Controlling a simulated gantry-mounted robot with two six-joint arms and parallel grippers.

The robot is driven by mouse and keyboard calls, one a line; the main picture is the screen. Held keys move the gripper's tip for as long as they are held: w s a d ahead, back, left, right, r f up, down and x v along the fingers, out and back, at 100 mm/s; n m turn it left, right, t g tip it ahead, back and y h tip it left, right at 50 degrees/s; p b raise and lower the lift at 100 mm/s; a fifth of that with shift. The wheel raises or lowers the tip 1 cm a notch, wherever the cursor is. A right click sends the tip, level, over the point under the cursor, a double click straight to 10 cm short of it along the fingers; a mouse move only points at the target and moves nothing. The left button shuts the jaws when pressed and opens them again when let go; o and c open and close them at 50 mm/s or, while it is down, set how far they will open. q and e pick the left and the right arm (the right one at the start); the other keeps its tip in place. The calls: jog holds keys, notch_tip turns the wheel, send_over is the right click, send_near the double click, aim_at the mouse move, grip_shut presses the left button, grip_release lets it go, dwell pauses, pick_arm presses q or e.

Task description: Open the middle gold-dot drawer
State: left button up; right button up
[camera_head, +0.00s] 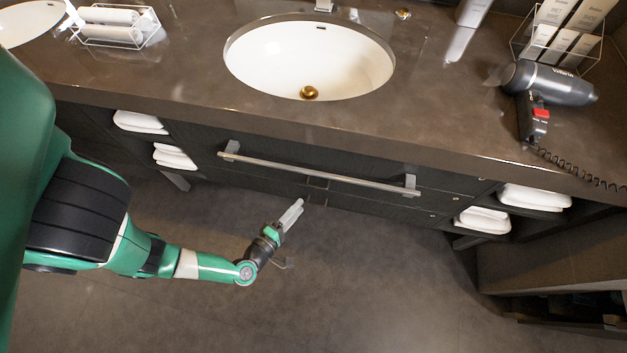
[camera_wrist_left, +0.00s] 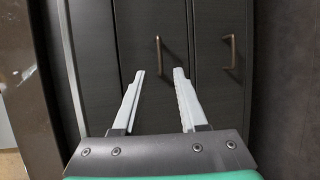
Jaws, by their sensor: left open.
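The dark drawer fronts lie under the sink counter in the head view. Small pale dots sit at their right ends, including one by the middle drawer (camera_head: 455,198); their colour is too small to tell. My left gripper (camera_head: 296,205) is open and empty, in front of and below the drawer handles. In the left wrist view, turned on its side, the middle drawer (camera_wrist_left: 140,30) has a bronze handle (camera_wrist_left: 159,55) between and beyond the two fingertips (camera_wrist_left: 160,73). A gap to the handle seems to remain. The lower drawer's handle (camera_wrist_left: 232,52) is to the right. My right gripper is not seen.
A long silver bar (camera_head: 310,170) runs across the upper front, above the handles. The counter edge (camera_head: 300,132) overhangs it. Towels sit in open shelves on both sides (camera_head: 173,156). A hair dryer (camera_head: 550,84) lies on the counter. The floor in front is clear.

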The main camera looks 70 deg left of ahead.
pick_arm(q)
jog(key=b+x, duration=0.3)
jog(key=x, duration=0.6)
jog(key=shift+a+b, duration=0.15)
jog(key=shift+b, duration=0.25)
jog(key=shift+w, duration=0.1)
jog(key=shift+c, duration=0.2)
grip_shut()
dwell(0.7)
